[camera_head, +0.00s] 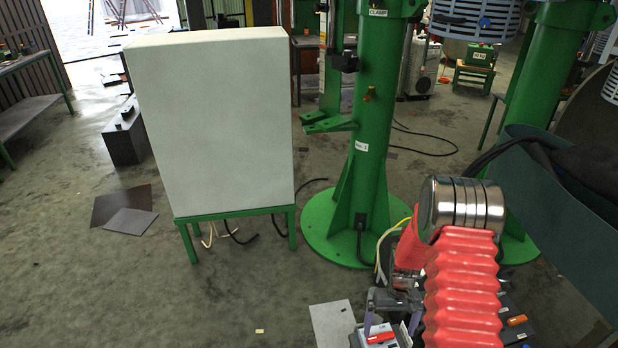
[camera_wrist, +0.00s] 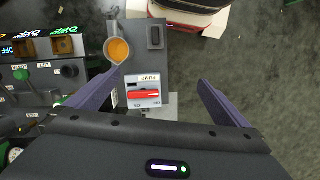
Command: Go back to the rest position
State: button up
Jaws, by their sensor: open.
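My gripper (camera_wrist: 160,76) shows in the wrist view with its two purple fingers spread wide and nothing held between them. Below and between the fingers lies a switch box labelled PUMP (camera_wrist: 143,80) with a red lever (camera_wrist: 144,95); the fingers look apart from it. In the head view, my arm in its red sleeve reaches down at the lower right. The red-and-white switch box (camera_head: 378,337) shows there beside the purple fingers (camera_head: 390,315), low at the bottom edge. Much of the gripper is hidden in that view.
A control panel (camera_wrist: 40,75) with knobs and a LIFT label lies left of the gripper. A round orange-topped part (camera_wrist: 118,50) is close to the left finger. A green column (camera_head: 365,140) and a large pale cabinet (camera_head: 215,120) stand ahead.

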jog(key=s+a+r+t, duration=0.2)
jog(key=s+r, duration=0.4)
jog(key=r, duration=0.9)
jog(key=s+a+r+t, duration=0.3)
jog(key=s+r, duration=0.4)
jog(key=r, duration=0.8)
jog(key=s+a+r+t, duration=0.3)
jog(key=s+r, duration=0.3)
jog(key=r, duration=0.9)
jog(key=shift+s+a+r, duration=0.35)
jog(key=shift+s+a, duration=0.05)
jog(key=shift+a, duration=0.1)
